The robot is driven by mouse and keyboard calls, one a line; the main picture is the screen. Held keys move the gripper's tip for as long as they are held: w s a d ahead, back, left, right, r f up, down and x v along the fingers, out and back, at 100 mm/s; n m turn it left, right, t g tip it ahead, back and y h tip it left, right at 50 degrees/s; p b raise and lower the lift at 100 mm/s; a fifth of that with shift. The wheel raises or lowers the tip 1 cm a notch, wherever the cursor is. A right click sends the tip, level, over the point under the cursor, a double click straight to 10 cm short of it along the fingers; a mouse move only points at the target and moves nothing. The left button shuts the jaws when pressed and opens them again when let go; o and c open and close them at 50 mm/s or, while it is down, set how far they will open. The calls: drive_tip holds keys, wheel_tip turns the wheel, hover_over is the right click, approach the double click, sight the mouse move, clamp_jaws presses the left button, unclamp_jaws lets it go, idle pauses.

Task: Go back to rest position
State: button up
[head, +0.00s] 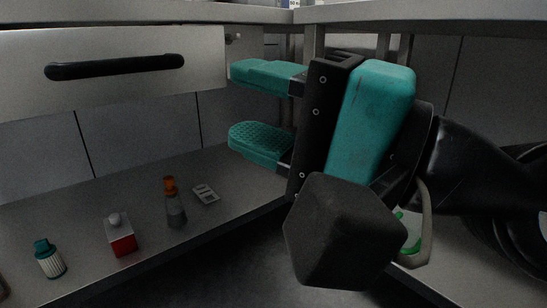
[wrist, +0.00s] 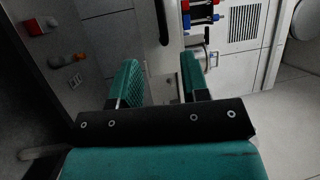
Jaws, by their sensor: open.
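My gripper (head: 262,108) fills the middle of the head view, with teal finger pads pointing left and a clear gap between them. It is open and nothing is between the fingers. The wrist view shows the same two teal fingers (wrist: 163,85) apart and empty. In the head view the gripper is in front of the right end of a grey drawer front (head: 120,95) with a black bar handle (head: 115,67). The fingers appear apart from the handle.
On the lower shelf (head: 90,215) stand a teal-capped bottle (head: 49,261), a red and white box (head: 120,237), an orange-topped flask (head: 174,207) and a small grey piece (head: 205,195). A worktop (head: 130,14) overhangs above. The wrist view shows red and blue items (wrist: 200,15) beyond the fingers.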

drive_tip(key=shift+s+d+f, duration=0.15)
drive_tip(key=shift+s+d, duration=0.2)
drive_tip(key=shift+d, duration=0.25)
drive_tip(key=s+d+f+n+g+h+p, duration=0.1)
drive_tip(key=d+f+n+g+h+p, duration=0.1)
drive_tip(key=d+n+g+h+p, duration=0.35)
drive_tip(key=s+d+f+n+g+h+p, duration=0.1)
drive_tip(key=d+f+n+g+h+p, duration=0.15)
drive_tip(key=d+n+h+p, duration=0.55)
wheel_tip(320, 180, up, 37)
drive_tip(key=d+m+p, duration=0.2)
drive_tip(key=p, duration=3.6)
drive_tip(key=shift+d+r+p, duration=0.2)
drive_tip(key=shift+d+p, duration=0.15)
drive_tip(key=shift+p, duration=0.05)
drive_tip(key=shift+w+m+h, duration=0.15)
drive_tip(key=shift+m+h, duration=0.1)
